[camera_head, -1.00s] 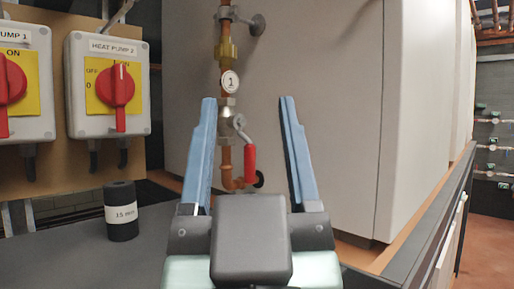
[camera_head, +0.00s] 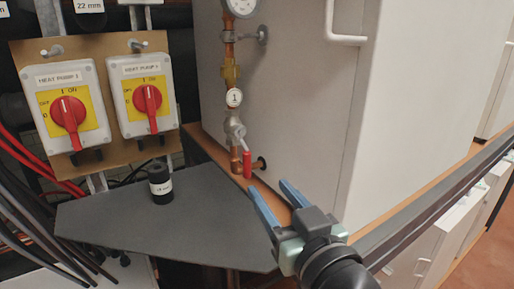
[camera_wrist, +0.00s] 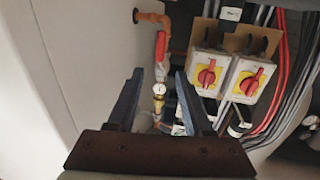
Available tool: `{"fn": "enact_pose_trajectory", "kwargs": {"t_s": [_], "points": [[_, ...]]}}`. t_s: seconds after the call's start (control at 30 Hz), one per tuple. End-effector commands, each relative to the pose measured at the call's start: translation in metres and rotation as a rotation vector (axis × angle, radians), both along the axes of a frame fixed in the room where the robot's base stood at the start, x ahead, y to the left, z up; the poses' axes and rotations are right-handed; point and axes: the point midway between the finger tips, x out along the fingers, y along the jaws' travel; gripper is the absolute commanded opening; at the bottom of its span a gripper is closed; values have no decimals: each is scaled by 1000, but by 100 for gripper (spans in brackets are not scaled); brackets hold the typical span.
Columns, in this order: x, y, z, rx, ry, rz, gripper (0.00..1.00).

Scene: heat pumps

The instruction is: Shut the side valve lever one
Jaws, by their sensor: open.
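The side valve lever one has a red handle (camera_head: 247,165) that hangs down beside a vertical copper pipe, below a round white tag marked 1 (camera_head: 234,97). The silver valve body (camera_head: 235,131) sits between the tag and the pipe's lower bend. The red handle also shows in the wrist view (camera_wrist: 161,46), where the picture is upside down. My gripper (camera_head: 269,196) is open and empty, below and to the right of the handle, apart from it. In the wrist view its two blue fingers (camera_wrist: 155,84) stand on either side of the pipe line.
Two heat pump switch boxes with red knobs (camera_head: 69,112) (camera_head: 148,97) are on a board at left. A black cylinder (camera_head: 161,183) stands on the dark shelf (camera_head: 200,230). A large white cabinet (camera_head: 290,90) is behind the pipe.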

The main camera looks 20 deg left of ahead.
Motion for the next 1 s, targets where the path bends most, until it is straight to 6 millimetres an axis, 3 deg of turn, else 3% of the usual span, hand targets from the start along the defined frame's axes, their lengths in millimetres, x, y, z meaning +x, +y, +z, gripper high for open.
{"fn": "enact_pose_trajectory", "kwargs": {"t_s": [0.53,1.0], "points": [[76,66,3,-3,-1,-2,51],[91,79,0,-2,-3,-4,51]]}}
